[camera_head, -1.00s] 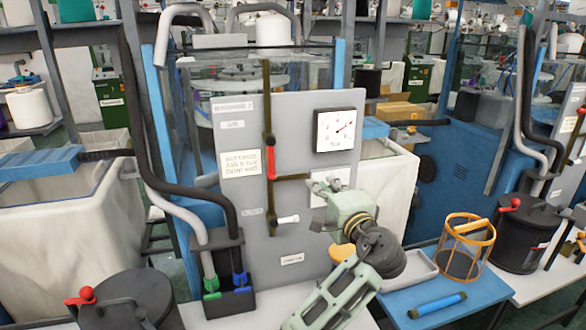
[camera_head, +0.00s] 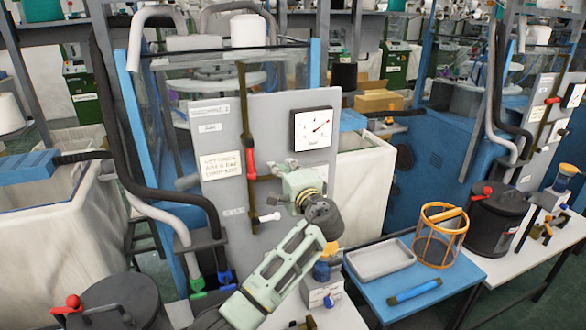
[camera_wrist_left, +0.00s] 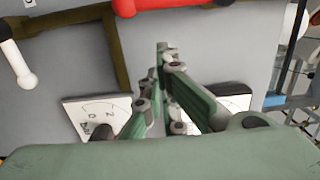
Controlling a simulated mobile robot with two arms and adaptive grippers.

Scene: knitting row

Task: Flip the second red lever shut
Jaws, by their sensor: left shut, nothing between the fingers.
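A red lever (camera_head: 251,161) stands upright on a brown pipe of the grey panel (camera_head: 222,110). A white lever (camera_head: 268,217) points right on the same pipe, lower down. My left gripper (camera_head: 287,172) is shut and empty, in front of the panel, to the right of the red lever and slightly below it. In the left wrist view, the shut fingers (camera_wrist_left: 163,52) point toward the panel. The red lever (camera_wrist_left: 150,5) is at the top edge there, apart from the fingers, and the white lever (camera_wrist_left: 16,64) is at the left.
A blue table (camera_head: 365,285) holds a grey tray (camera_head: 382,259) and an orange basket (camera_head: 440,237). Another red lever (camera_head: 552,100) shows on the panel at right.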

